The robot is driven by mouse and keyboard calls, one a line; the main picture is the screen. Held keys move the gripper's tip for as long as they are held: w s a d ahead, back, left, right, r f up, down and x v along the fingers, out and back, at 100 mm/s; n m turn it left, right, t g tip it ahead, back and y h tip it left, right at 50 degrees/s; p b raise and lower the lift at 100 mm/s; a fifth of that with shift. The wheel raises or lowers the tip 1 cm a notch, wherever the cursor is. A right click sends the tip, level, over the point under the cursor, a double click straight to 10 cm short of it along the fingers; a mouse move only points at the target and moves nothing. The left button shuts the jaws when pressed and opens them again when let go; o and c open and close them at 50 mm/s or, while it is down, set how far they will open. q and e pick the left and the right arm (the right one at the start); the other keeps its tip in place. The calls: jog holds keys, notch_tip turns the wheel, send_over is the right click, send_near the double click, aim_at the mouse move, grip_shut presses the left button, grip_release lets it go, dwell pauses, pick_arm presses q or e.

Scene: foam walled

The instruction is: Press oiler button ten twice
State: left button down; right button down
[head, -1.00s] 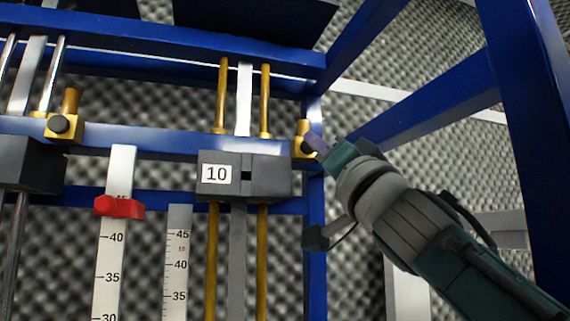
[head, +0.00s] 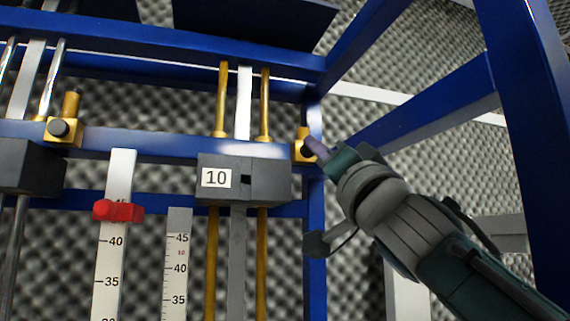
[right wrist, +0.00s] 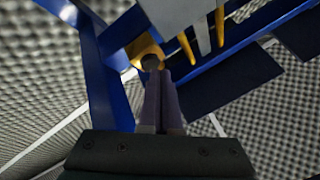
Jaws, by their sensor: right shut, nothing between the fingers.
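The dark block labelled 10 (head: 244,178) sits on yellow rods in the middle of the head view. To its right, a small yellow oiler block (head: 302,133) with a dark round button (head: 307,152) is on the blue frame. My right gripper (head: 309,142) is shut and empty, with its purple fingertips at this button and overlapping it in the picture. In the right wrist view the closed fingertips (right wrist: 158,74) end just below the dark button (right wrist: 151,62) on its yellow block (right wrist: 143,47). I cannot tell whether they touch. My left gripper is not in view.
Blue frame bars (head: 425,110) stand close to my right arm. A second yellow oiler block (head: 68,130) is at the left, above a red pointer (head: 118,210) on a white scale (head: 108,270). Grey foam walls (head: 395,50) lie behind.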

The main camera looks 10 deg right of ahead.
jog(key=shift+s, duration=0.45)
jog(key=s+p, duration=0.2)
jog(key=s+d+p, duration=0.1)
jog(key=s+p, duration=0.1)
jog(key=s, duration=0.1)
dwell(0.4)
dwell(0.6)
